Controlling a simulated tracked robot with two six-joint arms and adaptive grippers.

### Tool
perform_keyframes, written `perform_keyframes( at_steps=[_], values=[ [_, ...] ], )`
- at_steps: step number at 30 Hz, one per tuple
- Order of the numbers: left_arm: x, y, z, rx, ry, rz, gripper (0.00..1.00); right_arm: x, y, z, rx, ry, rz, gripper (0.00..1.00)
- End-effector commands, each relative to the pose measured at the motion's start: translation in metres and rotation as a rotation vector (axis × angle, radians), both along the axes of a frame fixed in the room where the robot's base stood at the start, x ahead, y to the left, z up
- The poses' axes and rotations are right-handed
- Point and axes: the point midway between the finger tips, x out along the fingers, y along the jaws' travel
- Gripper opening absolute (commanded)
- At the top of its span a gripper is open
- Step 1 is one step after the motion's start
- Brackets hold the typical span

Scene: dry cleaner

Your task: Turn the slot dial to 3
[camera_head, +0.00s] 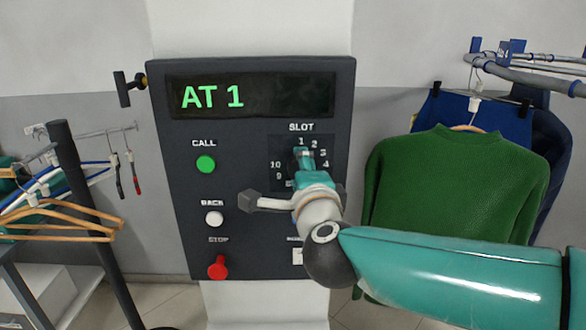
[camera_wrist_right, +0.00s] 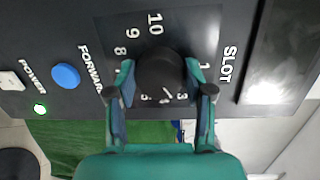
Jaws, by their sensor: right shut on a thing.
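The slot dial (camera_wrist_right: 160,70) is a round black knob, ringed by white numbers on the dark panel. My right gripper (camera_head: 303,156) is at the dial in the head view and hides most of it. In the right wrist view its two teal fingers (camera_wrist_right: 160,78) sit on either side of the knob, shut on it. A small light mark shows near the knob's lower edge; I cannot tell for sure which number it points to. The display (camera_head: 250,96) reads "AT 1" in green. My left gripper is not in view.
The panel (camera_head: 180,150) also has a green CALL button (camera_head: 206,164), a white BACK button (camera_head: 214,218), a red STOP button (camera_head: 217,267) and a blue FORWARD button (camera_wrist_right: 65,76). A green sweater (camera_head: 455,180) hangs at right. Wooden hangers (camera_head: 60,225) are at left.

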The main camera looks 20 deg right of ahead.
Motion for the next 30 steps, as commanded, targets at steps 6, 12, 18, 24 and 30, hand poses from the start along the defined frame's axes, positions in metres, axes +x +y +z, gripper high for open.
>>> perform_keyframes(
  at_steps=[6, 12, 18, 24, 30],
  values=[
    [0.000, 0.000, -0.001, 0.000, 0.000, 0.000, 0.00, 0.000, -0.003, -0.005, 0.003, 0.009, -0.008, 0.17],
    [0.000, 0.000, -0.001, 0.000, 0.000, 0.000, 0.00, 0.000, -0.002, -0.004, 0.003, 0.007, -0.007, 0.77],
    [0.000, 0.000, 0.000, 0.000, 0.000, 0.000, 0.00, 0.000, -0.001, -0.002, 0.002, 0.003, -0.004, 0.77],
    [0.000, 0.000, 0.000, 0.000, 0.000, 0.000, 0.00, -0.005, 0.000, -0.001, 0.002, 0.002, -0.002, 0.77],
    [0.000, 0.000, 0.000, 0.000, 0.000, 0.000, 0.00, -0.032, 0.005, 0.001, 0.002, 0.000, -0.001, 0.77]
  ],
)
